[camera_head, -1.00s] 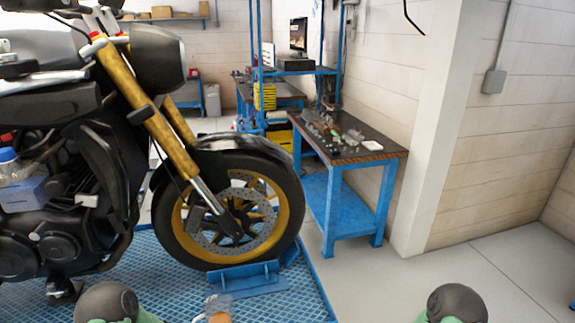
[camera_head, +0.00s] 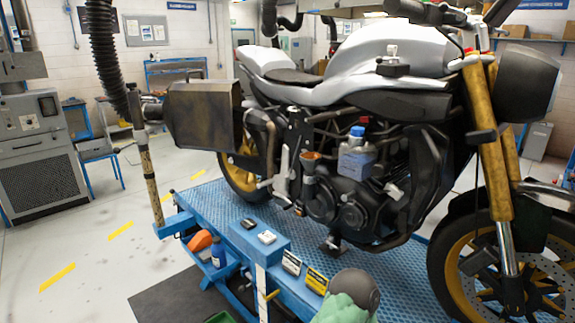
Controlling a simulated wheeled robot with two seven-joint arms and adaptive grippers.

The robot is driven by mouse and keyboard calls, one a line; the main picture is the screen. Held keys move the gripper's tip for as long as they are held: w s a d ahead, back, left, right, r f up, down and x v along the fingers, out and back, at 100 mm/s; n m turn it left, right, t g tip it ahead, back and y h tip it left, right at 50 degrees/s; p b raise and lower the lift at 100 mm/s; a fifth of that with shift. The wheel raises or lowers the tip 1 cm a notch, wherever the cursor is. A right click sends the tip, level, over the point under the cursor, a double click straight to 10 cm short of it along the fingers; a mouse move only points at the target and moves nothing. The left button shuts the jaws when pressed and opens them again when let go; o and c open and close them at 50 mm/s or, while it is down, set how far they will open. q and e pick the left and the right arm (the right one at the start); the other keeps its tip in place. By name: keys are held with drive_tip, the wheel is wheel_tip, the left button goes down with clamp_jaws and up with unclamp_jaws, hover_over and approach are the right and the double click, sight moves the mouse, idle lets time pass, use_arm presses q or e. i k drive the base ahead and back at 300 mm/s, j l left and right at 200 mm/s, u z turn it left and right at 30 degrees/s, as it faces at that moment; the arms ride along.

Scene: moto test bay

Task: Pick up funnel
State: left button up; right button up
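A funnel-shaped piece with a brown-orange rim (camera_head: 310,160) stands upright against the motorcycle's engine, left of a translucent blue bottle with a blue cap (camera_head: 356,150). I cannot tell for sure that it is the funnel. A rounded orange thing (camera_head: 198,241) lies low at the left end of the blue lift, beside a dark blue bottle (camera_head: 218,252); its shape is too small to tell. One of my arms, grey and green, shows only as a rounded link at the bottom edge. Neither gripper is in view.
The motorcycle (camera_head: 370,100) stands on a blue lift platform (camera_head: 210,205). Small black, white and yellow boxes sit on its near ledge. A dark mat (camera_head: 175,300) lies on the floor. A grey cabinet (camera_head: 40,150) stands at the left. The floor between is free.

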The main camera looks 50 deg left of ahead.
sight(310, 161)
drive_tip(key=u, duration=1.65)
